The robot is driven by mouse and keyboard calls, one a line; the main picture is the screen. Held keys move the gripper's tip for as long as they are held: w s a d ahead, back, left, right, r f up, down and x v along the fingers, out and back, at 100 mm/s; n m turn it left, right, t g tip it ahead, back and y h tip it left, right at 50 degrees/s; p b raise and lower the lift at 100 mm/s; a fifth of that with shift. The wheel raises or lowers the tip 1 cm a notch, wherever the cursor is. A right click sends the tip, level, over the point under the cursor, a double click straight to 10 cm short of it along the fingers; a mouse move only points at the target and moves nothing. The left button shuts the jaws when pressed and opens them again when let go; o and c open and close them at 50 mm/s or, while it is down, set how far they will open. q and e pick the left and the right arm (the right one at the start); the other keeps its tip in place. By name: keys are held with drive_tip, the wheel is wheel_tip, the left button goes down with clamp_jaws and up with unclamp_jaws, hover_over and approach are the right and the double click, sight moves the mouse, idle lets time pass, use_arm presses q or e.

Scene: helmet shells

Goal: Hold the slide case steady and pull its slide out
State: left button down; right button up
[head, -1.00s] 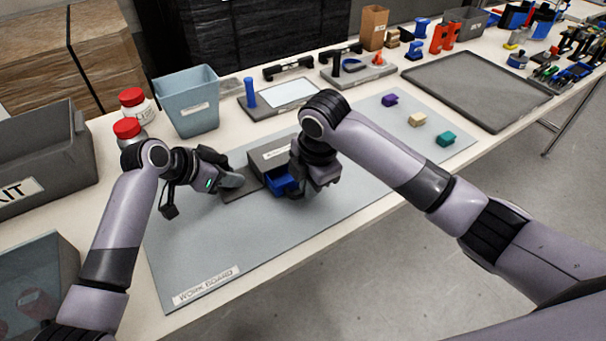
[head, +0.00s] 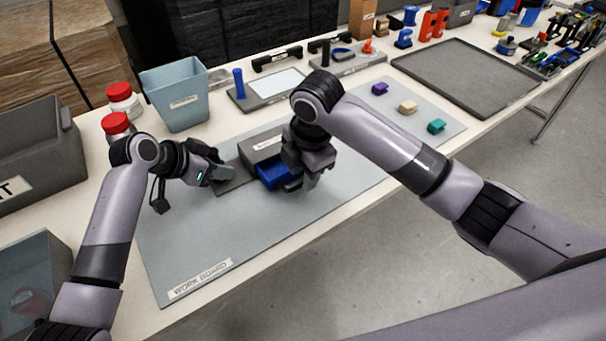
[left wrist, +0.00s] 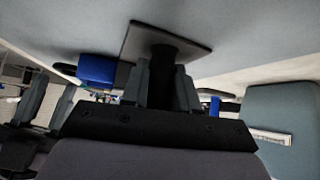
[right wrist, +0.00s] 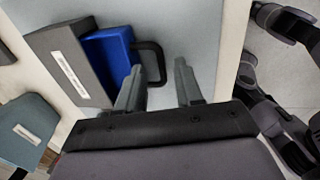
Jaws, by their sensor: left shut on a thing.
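The grey slide case (head: 262,144) lies on the work board; its label shows in the right wrist view (right wrist: 60,60). Its blue slide (head: 272,174) stands partly out of the case on the near side; it also shows in the right wrist view (right wrist: 110,55) with a black loop handle (right wrist: 160,55). My left gripper (head: 222,173) is shut on a dark post (left wrist: 165,75) rising from a dark plate (left wrist: 190,45) beside the case. My right gripper (right wrist: 160,65) has its fingers apart, with the handle's outer bar between them in the picture. Contact cannot be told.
The grey-blue work board (head: 210,235) is clear in front. Purple (head: 379,89), cream (head: 407,107) and teal (head: 436,126) blocks stand at its right. A blue-grey bin (head: 178,105) and red-lidded jars (head: 118,122) stand behind left. An empty grey tray (head: 465,75) lies at far right.

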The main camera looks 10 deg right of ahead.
wheel_tip(320, 180, up, 10)
drive_tip(key=s, duration=0.1)
drive_tip(key=shift+s+d, duration=0.35)
drive_tip(key=shift+r, duration=0.1)
use_arm(q)
drive_tip(key=c, duration=0.8)
unclamp_jaws()
drive_tip(key=p+v, duration=0.5)
drive_tip(key=v, duration=1.4)
use_arm(e)
wheel_tip(320, 180, up, 6)
drive_tip(key=shift+f, duration=0.25)
use_arm(q)
drive_tip(key=shift+s, duration=0.15)
